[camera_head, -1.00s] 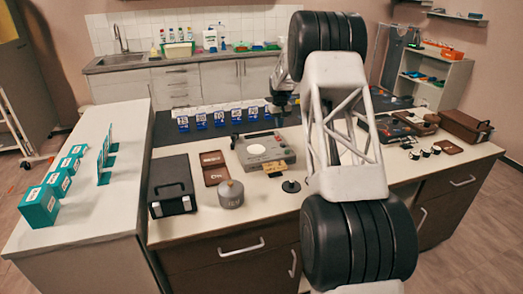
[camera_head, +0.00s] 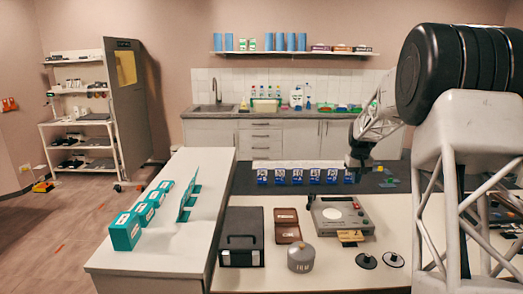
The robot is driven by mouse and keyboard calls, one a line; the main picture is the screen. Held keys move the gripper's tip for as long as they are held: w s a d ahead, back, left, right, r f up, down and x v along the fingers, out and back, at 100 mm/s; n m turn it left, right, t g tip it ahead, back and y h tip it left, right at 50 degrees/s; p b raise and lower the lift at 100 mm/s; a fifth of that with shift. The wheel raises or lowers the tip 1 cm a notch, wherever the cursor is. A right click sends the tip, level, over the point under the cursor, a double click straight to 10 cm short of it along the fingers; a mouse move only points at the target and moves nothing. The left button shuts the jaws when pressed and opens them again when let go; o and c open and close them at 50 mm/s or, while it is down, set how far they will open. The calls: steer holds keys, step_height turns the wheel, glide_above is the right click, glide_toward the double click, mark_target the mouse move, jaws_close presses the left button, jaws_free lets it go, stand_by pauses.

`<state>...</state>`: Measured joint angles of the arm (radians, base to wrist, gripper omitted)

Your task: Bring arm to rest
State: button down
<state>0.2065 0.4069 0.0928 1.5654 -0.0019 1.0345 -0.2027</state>
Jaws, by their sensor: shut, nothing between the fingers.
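My arm fills the right side of the view, with a large black joint at the top right and a pale truss link below it. A thinner pale link reaches left behind it. My gripper (camera_head: 354,168) hangs at that link's end, small and dark, above the back of the worktable (camera_head: 420,240) beside the right end of a row of blue-and-white numbered holders (camera_head: 297,176). It is shut and empty. Its fingertips are too small to see clearly.
A grey device (camera_head: 342,215), black case (camera_head: 242,237), brown box (camera_head: 287,226), grey canister (camera_head: 301,257) and two black discs (camera_head: 366,260) (camera_head: 393,259) stand on the table. Teal boxes (camera_head: 126,231) line the left counter. My arm hides the table's right side.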

steer(key=s+a+r, duration=0.4)
steer(key=s, duration=0.6)
steer(key=s+a+r+t, duration=0.1)
steer(key=s+a+r, duration=0.3)
steer(key=s, duration=0.5)
steer(key=s+a+r, duration=0.4)
steer(key=s, duration=0.6)
steer(key=s+a+f, duration=0.2)
steer(key=s, duration=0.8)
steer(key=s+a+f, duration=0.2)
steer(key=s, duration=0.9)
steer(key=s+a+f+t, duration=0.1)
steer(key=s+a, duration=0.1)
steer(key=s, duration=0.8)
steer(key=shift+s+a+f, duration=0.2)
steer(key=shift+a+f, duration=0.05)
steer(key=shift+f, duration=0.15)
steer(key=shift+w, duration=0.1)
